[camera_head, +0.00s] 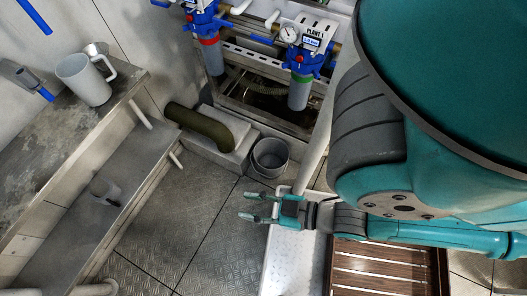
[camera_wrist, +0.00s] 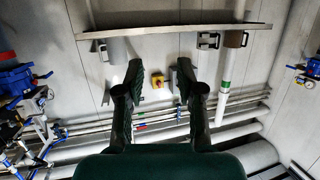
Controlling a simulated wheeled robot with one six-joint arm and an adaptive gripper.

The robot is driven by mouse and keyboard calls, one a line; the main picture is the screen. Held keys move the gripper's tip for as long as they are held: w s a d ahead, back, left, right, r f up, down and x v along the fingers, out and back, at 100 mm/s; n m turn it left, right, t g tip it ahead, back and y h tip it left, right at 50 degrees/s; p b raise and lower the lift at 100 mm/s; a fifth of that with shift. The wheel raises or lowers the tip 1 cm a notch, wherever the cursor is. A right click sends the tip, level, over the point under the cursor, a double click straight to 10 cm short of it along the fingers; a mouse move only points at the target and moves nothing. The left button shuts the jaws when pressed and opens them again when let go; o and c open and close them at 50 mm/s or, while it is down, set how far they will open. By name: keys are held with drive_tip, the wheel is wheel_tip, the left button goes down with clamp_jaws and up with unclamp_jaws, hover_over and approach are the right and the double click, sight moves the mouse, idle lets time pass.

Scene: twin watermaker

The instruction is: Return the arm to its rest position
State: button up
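My gripper (camera_head: 247,206) shows in the middle of the camera_head view, pointing left over the grey floor. Its two fingers are spread apart, with nothing between them. In the camera_wrist view my gripper (camera_wrist: 159,68) is also open and empty, its two dark fingers well apart in front of a wall. My arm comes in from the right of the camera_head view, and its large teal links hide much of that side.
A grey bucket (camera_head: 270,157) stands beyond my gripper. Blue-capped filters (camera_head: 299,92) hang behind. The floor (camera_head: 195,225) left of my gripper is clear.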

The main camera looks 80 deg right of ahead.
drive_tip(key=s, duration=0.1)
drive_tip(key=s+r, duration=0.1)
drive_tip(key=shift+s+a+r+y, duration=0.25)
drive_tip(key=shift+s+y, duration=0.05)
drive_tip(key=shift+s, duration=0.1)
idle(1.1)
